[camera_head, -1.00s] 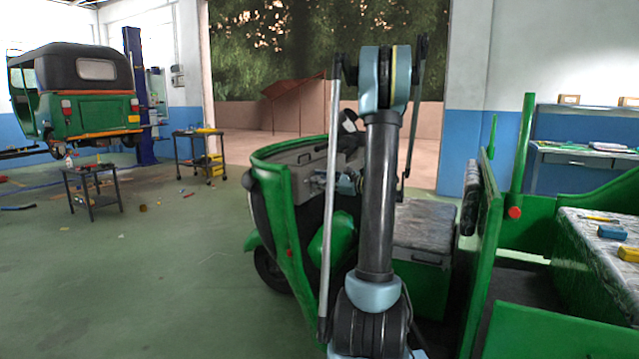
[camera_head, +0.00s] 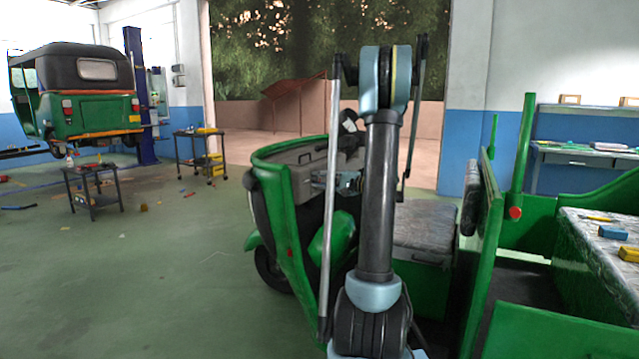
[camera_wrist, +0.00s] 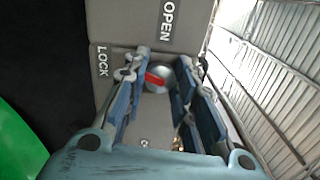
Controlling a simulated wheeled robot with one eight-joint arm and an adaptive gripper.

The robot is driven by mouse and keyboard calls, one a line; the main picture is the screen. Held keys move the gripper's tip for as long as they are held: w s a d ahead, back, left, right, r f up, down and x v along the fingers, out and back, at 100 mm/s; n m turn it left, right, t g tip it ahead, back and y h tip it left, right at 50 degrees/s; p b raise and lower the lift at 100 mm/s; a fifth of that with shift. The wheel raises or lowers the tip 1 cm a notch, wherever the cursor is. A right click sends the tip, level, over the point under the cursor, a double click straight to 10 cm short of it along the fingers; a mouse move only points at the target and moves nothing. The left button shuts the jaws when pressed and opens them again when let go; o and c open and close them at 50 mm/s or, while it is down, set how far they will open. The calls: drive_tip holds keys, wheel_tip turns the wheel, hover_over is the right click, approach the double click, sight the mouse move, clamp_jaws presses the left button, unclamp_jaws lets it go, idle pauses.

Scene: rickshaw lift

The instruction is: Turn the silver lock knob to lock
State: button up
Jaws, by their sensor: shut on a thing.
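The silver lock knob (camera_wrist: 158,77) is round, with a red bar across its face. It sits on a grey panel (camera_wrist: 125,25) with the word OPEN (camera_wrist: 167,20) above it and LOCK (camera_wrist: 102,61) to its left. The red bar slants, its upper end toward the left. My gripper (camera_wrist: 160,80) has its blue fingers on both sides of the knob and is shut on it. In the head view my gripper (camera_head: 348,183) is small at the grey dashboard (camera_head: 305,160) of the green rickshaw (camera_head: 284,215), partly behind my arm; the knob cannot be made out there.
The rickshaw's seat (camera_head: 425,222) lies right of my arm. Another green rickshaw (camera_head: 85,95) is raised at the back left. Open floor (camera_head: 150,270) lies to the left.

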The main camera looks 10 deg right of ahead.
drive_tip(key=shift+s+f+n, duration=0.1)
drive_tip(key=shift+f+n, duration=0.05)
drive_tip(key=shift+n, duration=1.75)
drive_tip(key=o, duration=1.1)
drive_tip(key=shift+f, duration=0.1)
drive_tip(key=shift+d, duration=0.15)
drive_tip(key=v, duration=1.1)
drive_tip(key=shift+s+d, duration=0.15)
drive_tip(key=shift+d, duration=0.1)
